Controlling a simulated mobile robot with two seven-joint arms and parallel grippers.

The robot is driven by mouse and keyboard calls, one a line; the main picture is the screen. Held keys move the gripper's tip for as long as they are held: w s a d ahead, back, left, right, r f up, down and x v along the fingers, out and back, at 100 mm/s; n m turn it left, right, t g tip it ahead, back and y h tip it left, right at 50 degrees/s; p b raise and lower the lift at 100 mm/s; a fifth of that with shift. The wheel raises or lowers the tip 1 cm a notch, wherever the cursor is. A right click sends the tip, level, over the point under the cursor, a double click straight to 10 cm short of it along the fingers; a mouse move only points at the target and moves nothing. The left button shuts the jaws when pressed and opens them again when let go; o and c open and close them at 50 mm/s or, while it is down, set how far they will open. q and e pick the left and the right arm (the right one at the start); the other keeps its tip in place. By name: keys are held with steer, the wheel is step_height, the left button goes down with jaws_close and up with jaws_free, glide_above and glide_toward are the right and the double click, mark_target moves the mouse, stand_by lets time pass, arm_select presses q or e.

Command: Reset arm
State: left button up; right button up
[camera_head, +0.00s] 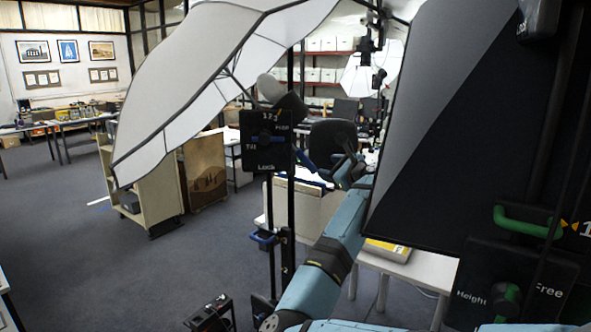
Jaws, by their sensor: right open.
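My right arm comes in light blue from the bottom and reaches up to the middle. Its right gripper (329,158) is dark and open, with nothing seen between its fingers. It is held up in front of a dark office chair (333,138) and close to the large black panel. My left gripper does not show. Archival boxes (322,75) stand on red shelves far behind.
A black stand with a control box (266,140) and a white umbrella-like light shade (190,75) rises left of my gripper. A large black panel (465,130) fills the right. A white table (408,268) stands below it. Open floor (110,255) lies at left.

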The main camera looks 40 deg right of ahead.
steer(key=shift+f, duration=0.1)
steer(key=s+a+f+n+g+h, duration=0.1)
steer(key=s+a+f+n, duration=0.1)
steer(key=a+f+n, duration=0.55)
steer(key=s+a+f+n+g, duration=0.1)
steer(key=s+a+f+n, duration=0.3)
steer(key=f, duration=0.7)
steer(key=s+a+f+n+g+h, duration=0.1)
steer(key=a+f+n+g, duration=0.1)
steer(key=a+f+n, duration=0.5)
steer(key=s+a+f+n+y, duration=0.3)
steer(key=s+a+f+n, duration=0.4)
steer(key=s+a+f, duration=0.3)
steer(key=s+a+f+n+g+y, duration=0.1)
steer(key=s+a+f+n+y, duration=0.2)
steer(key=s+a+f+n, duration=0.5)
steer(key=s+a+f, duration=0.3)
steer(key=s+a, duration=0.2)
steer(key=s, duration=0.4)
steer(key=shift+a+f+g, duration=0.2)
steer(key=shift+f+g, duration=0.05)
steer(key=shift+g, duration=0.05)
steer(key=shift+s, duration=0.1)
